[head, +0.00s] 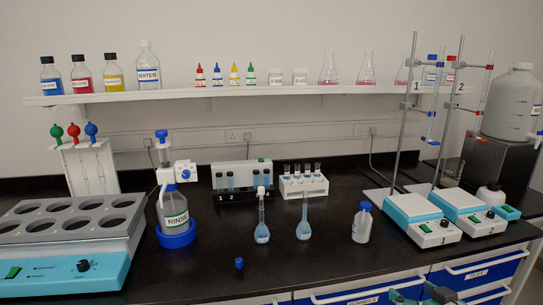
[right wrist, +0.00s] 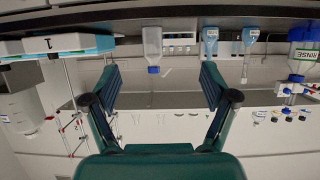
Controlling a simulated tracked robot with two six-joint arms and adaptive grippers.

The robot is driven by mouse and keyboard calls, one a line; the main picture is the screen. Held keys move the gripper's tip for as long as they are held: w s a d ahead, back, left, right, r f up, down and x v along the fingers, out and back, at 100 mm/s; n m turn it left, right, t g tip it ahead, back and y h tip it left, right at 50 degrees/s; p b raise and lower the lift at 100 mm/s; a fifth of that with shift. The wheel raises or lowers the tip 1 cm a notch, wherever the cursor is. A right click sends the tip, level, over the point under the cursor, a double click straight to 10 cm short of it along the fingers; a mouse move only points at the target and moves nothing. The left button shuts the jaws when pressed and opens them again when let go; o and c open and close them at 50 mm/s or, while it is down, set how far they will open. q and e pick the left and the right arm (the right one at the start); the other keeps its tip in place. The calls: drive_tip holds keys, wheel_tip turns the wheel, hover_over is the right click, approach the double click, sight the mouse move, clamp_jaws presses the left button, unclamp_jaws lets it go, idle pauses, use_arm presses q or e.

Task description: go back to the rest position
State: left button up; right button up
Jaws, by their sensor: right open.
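My right gripper (head: 418,293) shows only in part at the bottom edge of the head view, in front of the bench drawers. In the right wrist view, which is upside down, its two teal fingers (right wrist: 160,75) stand wide apart with nothing between them. A small white bottle with a blue cap (head: 362,223) stands on the black bench top (head: 335,262). In the right wrist view this bottle (right wrist: 152,42) appears beyond the fingers, apart from them. My left gripper is in neither view.
Two volumetric flasks (head: 262,234) (head: 304,229) stand mid-bench; a loose blue cap (head: 239,263) lies in front. The RINSE bottle (head: 175,210) and a heating block (head: 65,270) are left. Two stirrer plates (head: 433,232) (head: 477,223) with tall stands are right. Drawers (head: 360,296) lie below.

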drive_tip(key=s+a+f+m+g+y+p, duration=0.1)
drive_tip(key=s+a+f+g+p, duration=0.2)
drive_tip(key=a+f, duration=0.55)
drive_tip(key=s+a+f+g+y+p, duration=0.25)
drive_tip(key=s+a+f, duration=0.35)
drive_tip(key=f, duration=0.4)
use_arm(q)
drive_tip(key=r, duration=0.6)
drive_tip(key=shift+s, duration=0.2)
use_arm(e)
drive_tip(key=s+a+f+m+g, duration=0.1)
drive_tip(key=s+f+g, duration=0.1)
drive_tip(key=s, duration=0.4)
drive_tip(key=s+a+f+m+g+h, duration=0.1)
drive_tip(key=s+a+f+g, duration=0.1)
drive_tip(key=s+f, duration=0.2)
drive_tip(key=s+a+f+g, duration=0.2)
drive_tip(key=s+f+g, duration=0.1)
drive_tip(key=s, duration=0.5)
drive_tip(key=shift+f+m, duration=0.3)
drive_tip(key=shift+m, duration=0.1)
